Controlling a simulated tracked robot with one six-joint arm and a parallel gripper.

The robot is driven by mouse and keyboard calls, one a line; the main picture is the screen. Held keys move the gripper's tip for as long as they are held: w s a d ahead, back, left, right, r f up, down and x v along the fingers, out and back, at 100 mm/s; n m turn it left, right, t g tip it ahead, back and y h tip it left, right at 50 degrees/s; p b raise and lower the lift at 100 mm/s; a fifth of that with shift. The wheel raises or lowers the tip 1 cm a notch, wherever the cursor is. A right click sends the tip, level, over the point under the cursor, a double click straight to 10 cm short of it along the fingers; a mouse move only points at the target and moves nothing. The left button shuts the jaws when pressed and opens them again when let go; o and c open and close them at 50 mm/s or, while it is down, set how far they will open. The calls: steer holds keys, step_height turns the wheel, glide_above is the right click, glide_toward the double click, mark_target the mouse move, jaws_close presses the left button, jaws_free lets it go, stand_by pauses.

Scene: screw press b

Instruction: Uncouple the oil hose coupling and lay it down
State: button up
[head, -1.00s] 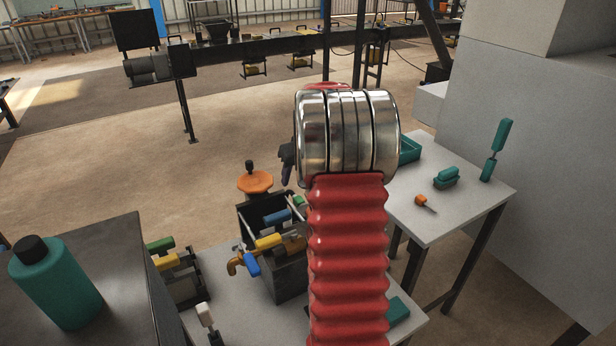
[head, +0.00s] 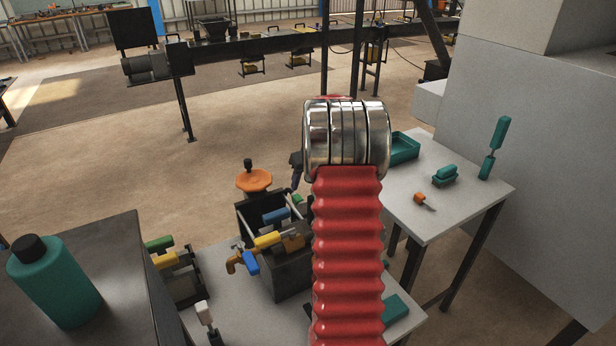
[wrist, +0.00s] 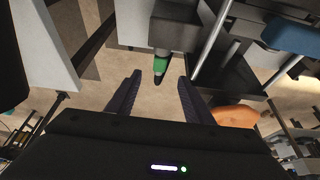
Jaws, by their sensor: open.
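A green collar with a dark tip, which looks like the oil hose coupling (wrist: 160,64), sticks out of a dark block in the wrist view. In the head view a small green part (head: 297,199) beside the press block may be the same piece. My gripper (wrist: 160,96) is open and empty, its two dark fingers on either side of the line to the green collar. The collar appears beyond the fingertips, not between them. In the head view only a dark bit of my gripper (head: 296,160) shows left of my red arm, which hides part of the press.
The press (head: 285,270) has a blue block, a yellow handle and a brass tap with a blue lever. An orange handwheel (head: 254,181) stands behind it. A teal bottle (head: 55,285) is on the left bench. The right table (head: 420,215) holds a teal tray (head: 405,149) and tools, with bare space.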

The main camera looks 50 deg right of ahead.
mark_target(294, 194)
steer(key=x, duration=1.1)
steer(key=shift+s, duration=0.1)
jaws_close()
stand_by(0.7)
steer(key=shift+w+d, duration=0.2)
steer(key=shift+w, duration=0.6)
steer(key=shift+w+d, duration=0.25)
steer(key=shift+w, duration=0.6)
steer(key=shift+w+d, duration=0.3)
steer(key=shift+w, duration=0.65)
